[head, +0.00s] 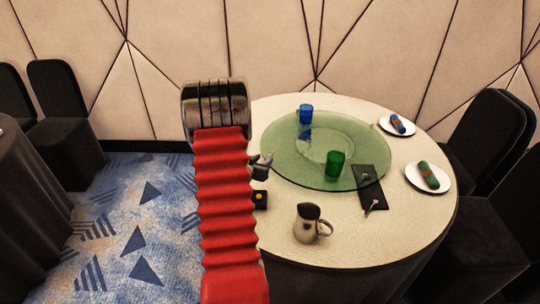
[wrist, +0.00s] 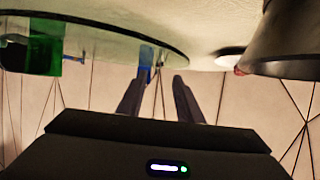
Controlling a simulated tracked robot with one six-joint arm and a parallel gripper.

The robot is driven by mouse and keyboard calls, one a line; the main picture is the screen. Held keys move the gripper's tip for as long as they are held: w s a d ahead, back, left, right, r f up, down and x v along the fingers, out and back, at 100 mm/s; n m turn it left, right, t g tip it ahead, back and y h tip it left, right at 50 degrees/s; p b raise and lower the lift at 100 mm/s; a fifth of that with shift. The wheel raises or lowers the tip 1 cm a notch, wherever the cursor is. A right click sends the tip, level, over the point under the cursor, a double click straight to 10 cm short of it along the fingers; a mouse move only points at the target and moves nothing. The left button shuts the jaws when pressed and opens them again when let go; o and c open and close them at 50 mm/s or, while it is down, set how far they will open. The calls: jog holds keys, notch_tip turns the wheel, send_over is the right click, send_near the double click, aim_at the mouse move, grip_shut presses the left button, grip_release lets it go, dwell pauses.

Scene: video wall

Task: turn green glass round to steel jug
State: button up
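The green glass (head: 335,164) stands upright near the front edge of the round green glass turntable (head: 285,165). It also shows in the wrist view (wrist: 46,50), which looks upside down. The steel jug (head: 307,226) stands on the cream table in front of the turntable, handle to the right. I cannot pick the jug out for certain in the wrist view. My gripper (head: 262,160) is at the turntable's left edge, left of the green glass and apart from it. Its two fingers (wrist: 160,85) are spread with nothing between them.
A blue glass (head: 306,114) stands at the turntable's back. A black tray (head: 370,188) with small items lies at its right. Two white plates (head: 428,185) (head: 386,126) hold rolled napkins. A large dark shape (wrist: 285,40) fills the wrist view's upper right.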

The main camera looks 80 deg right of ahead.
aim_at(271, 153)
jog(key=x, duration=0.8)
jog(key=shift+d+f, duration=0.15)
jog(key=shift+d, duration=0.25)
grip_shut()
